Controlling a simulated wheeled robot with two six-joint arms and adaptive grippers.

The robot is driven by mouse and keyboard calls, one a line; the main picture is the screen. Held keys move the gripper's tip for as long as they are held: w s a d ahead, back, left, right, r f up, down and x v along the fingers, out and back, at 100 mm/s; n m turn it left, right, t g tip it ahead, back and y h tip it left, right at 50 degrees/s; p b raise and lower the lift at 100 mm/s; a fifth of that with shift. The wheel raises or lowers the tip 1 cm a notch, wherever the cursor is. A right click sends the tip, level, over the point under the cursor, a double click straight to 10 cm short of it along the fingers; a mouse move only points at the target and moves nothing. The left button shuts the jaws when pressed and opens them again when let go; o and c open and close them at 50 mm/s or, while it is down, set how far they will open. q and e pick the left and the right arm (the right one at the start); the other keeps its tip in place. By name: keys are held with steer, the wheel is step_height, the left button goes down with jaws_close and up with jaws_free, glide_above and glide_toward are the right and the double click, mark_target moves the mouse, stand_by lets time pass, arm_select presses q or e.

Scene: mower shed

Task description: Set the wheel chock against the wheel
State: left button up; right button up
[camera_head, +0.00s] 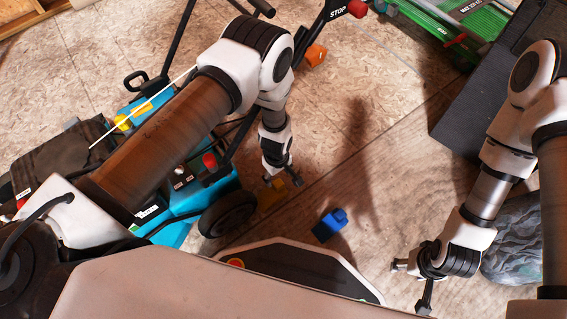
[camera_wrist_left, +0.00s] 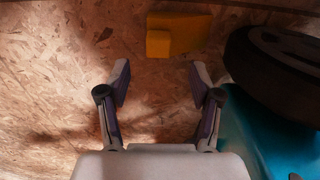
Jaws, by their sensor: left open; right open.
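A yellow-orange wheel chock (camera_wrist_left: 178,35) lies on the floor in the left wrist view, ahead of my open, empty left gripper (camera_wrist_left: 160,82). It is left of the black wheel (camera_wrist_left: 278,72), with a gap between them. In the head view the chock (camera_head: 270,198) is partly hidden beneath my left gripper (camera_head: 283,184), right of the mower's wheel (camera_head: 228,213). The wheel belongs to a blue mower (camera_head: 172,232), largely covered by my left arm. My right gripper (camera_head: 411,285) is open and empty at lower right, away from the chock.
A blue block (camera_head: 330,224) lies on the floor right of the wheel. An orange object (camera_head: 316,54) lies farther back. A dark grey box (camera_head: 485,100) and a grey-green bundle (camera_head: 515,235) stand at right. Bare floor lies in the middle.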

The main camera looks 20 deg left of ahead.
mark_target(278, 184)
arm_select(q)
steer(key=shift+w, duration=0.15)
steer(key=shift+r, duration=0.15)
step_height(278, 184, down, 8)
steer(key=b, duration=0.6)
steer(key=shift+b, duration=0.4)
jaws_close()
